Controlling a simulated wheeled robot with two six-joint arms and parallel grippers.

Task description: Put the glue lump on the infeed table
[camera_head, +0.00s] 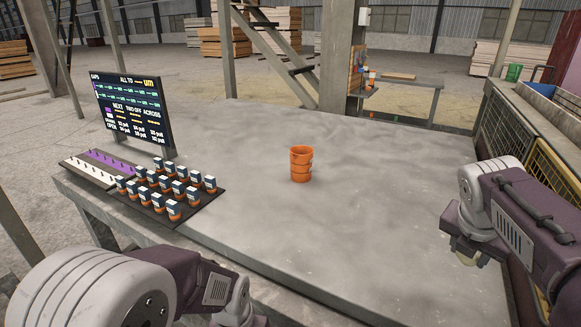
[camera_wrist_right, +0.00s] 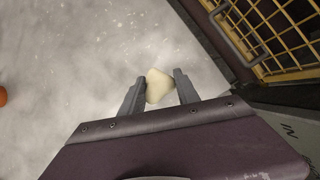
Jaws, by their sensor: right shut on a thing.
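The pale cream glue lump (camera_wrist_right: 159,86) is between the two fingers of my right gripper (camera_wrist_right: 161,90) in the right wrist view. The fingers are shut on it. It is held over a grey speckled surface; the height above it is hard to tell. In the head view my right arm comes in from the right, its wrist over the right part of the large grey table (camera_head: 370,215), the likely infeed table.
A stack of orange cups (camera_head: 301,165) stands mid-table. At the left are a black tray (camera_head: 172,213) of several small orange-and-dark pots, a pegged strip (camera_head: 90,174) and a display screen (camera_head: 134,108). A yellow mesh guard (camera_head: 545,168) borders the right side. The table between is clear.

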